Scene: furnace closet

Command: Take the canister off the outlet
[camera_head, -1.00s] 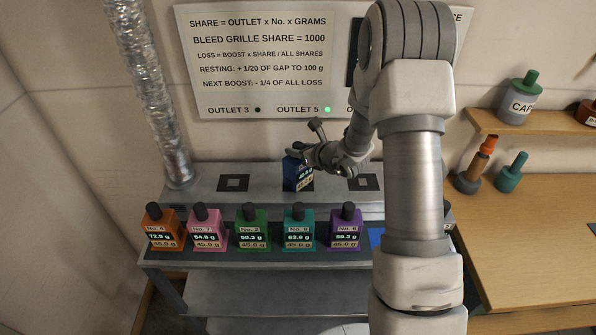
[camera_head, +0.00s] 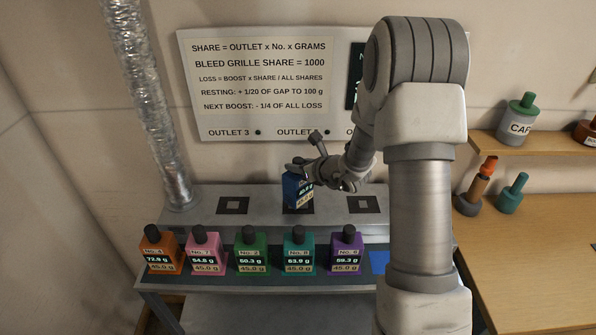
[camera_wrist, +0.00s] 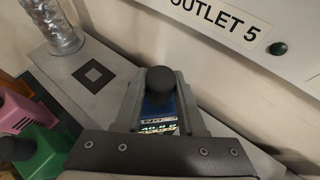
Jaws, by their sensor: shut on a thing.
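The dark square of the middle outlet (camera_head: 305,208) shows partly below the canister. The canister looks slightly raised, but the gap under it is hard to make out.
Several capped canisters stand in a front row, including an orange one (camera_head: 161,254) and a purple one (camera_head: 346,253). A left outlet (camera_head: 233,205) and a right outlet (camera_head: 363,204) are bare. A foil duct (camera_head: 150,110) rises at left. A sign (camera_head: 260,80) hangs behind.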

